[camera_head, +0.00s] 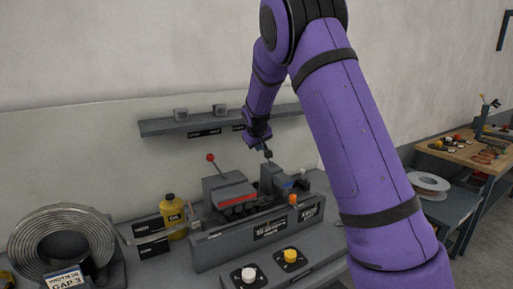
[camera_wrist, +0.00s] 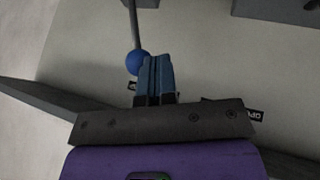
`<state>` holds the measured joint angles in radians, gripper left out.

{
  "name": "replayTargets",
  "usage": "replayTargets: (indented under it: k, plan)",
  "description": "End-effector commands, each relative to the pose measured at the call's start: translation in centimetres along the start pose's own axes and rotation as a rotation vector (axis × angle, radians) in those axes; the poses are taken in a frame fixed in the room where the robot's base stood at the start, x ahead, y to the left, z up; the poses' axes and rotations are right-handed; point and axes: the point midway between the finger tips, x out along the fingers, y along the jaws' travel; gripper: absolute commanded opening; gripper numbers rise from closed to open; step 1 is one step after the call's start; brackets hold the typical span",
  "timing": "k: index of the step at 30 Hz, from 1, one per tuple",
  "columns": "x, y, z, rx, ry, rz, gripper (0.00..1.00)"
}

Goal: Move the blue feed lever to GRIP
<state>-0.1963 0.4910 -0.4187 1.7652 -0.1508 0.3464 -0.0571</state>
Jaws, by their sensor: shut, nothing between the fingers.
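The blue ball knob (camera_wrist: 138,62) of the feed lever shows in the wrist view on a thin grey shaft (camera_wrist: 133,22). My gripper (camera_wrist: 156,60) is shut and empty, its fingers just right of the knob. They overlap or touch its edge in the picture; I cannot tell whether there is contact. In the head view my gripper (camera_head: 268,153) is above the right part of the grey bench machine (camera_head: 225,247). The blue knob is not clearly visible there. The GRIP marking cannot be read in either view.
A red-knobbed lever (camera_head: 210,157) stands left of my gripper. The machine also has an orange knob (camera_head: 293,198), with white (camera_head: 248,274) and yellow (camera_head: 290,255) buttons in front. A yellow bottle (camera_head: 172,215) and a coil (camera_head: 62,250) stand left. A wall shelf (camera_head: 190,124) is behind.

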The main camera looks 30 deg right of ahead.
Motion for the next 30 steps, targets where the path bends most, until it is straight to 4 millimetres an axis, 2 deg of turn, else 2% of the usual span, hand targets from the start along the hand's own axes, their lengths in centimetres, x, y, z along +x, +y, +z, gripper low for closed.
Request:
replayTargets:
  k: [30]
  plan:
    - [0.3,6.5,-0.2,0.228,-0.029,-0.395,0.0]
